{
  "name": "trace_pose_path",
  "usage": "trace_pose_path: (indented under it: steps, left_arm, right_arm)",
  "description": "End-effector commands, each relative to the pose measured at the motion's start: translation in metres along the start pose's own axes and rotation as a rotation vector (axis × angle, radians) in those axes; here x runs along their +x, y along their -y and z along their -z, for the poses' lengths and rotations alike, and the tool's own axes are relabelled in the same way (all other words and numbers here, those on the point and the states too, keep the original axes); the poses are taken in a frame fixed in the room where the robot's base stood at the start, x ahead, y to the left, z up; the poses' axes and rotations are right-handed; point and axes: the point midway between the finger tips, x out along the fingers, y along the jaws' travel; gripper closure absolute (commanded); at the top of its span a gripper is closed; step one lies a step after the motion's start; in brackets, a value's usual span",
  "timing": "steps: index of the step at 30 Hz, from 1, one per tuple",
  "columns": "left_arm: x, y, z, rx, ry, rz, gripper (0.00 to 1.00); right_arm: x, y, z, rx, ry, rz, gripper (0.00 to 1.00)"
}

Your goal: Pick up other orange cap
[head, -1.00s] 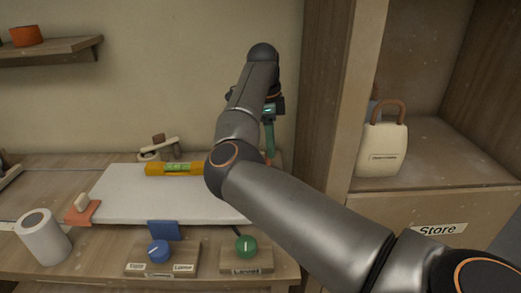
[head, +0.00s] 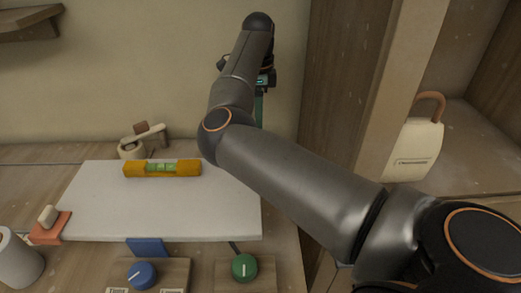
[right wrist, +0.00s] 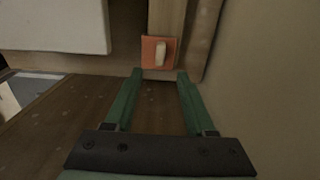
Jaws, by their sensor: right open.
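An orange cap (right wrist: 147,56) with a cream grip (right wrist: 160,54) shows in the right wrist view, just beyond the fingertips and roughly between them. My right gripper (right wrist: 160,77) is open with nothing between its green fingers. In the head view my right gripper (head: 259,108) points down at the back, right of the white board, partly hidden by my arm. The cap near it cannot be seen there. Another orange cap (head: 44,236) with a cream grip sits at the white board's front left corner. My left gripper is not in view.
The white board (head: 100,205) carries a yellow level (head: 188,169) along its back edge. A blue knob (head: 142,275) and a green knob (head: 244,267) stand in front. A wooden post (head: 400,90) and a cream container (head: 412,155) are on the right.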

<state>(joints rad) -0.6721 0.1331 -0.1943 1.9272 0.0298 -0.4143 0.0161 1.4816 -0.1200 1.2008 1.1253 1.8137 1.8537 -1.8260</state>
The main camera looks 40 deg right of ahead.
Motion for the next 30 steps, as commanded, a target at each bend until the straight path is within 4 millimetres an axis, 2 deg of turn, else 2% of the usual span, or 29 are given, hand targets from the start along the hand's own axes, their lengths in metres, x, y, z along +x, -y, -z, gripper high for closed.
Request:
trace_pose_path:
  steps: [3,11,18,22,28,30]
  left_arm:
    - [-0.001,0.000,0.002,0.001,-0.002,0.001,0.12]
    - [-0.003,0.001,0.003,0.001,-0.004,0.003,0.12]
    - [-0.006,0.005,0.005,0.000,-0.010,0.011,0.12]
    - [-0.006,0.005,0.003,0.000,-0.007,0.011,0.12]
    - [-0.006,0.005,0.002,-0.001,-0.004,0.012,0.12]
    - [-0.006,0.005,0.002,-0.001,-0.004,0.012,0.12]
  right_arm:
    - [0.020,0.000,0.000,0.000,-0.001,-0.002,0.45]
    - [0.041,0.000,0.002,0.001,-0.001,-0.001,0.45]
    - [0.076,-0.001,0.005,0.001,-0.002,-0.001,0.45]
    - [0.084,0.000,0.005,0.002,0.000,0.000,0.45]
    - [0.084,0.000,0.005,0.002,0.000,0.001,0.45]
    - [0.084,0.000,0.005,0.002,0.000,0.001,0.52]
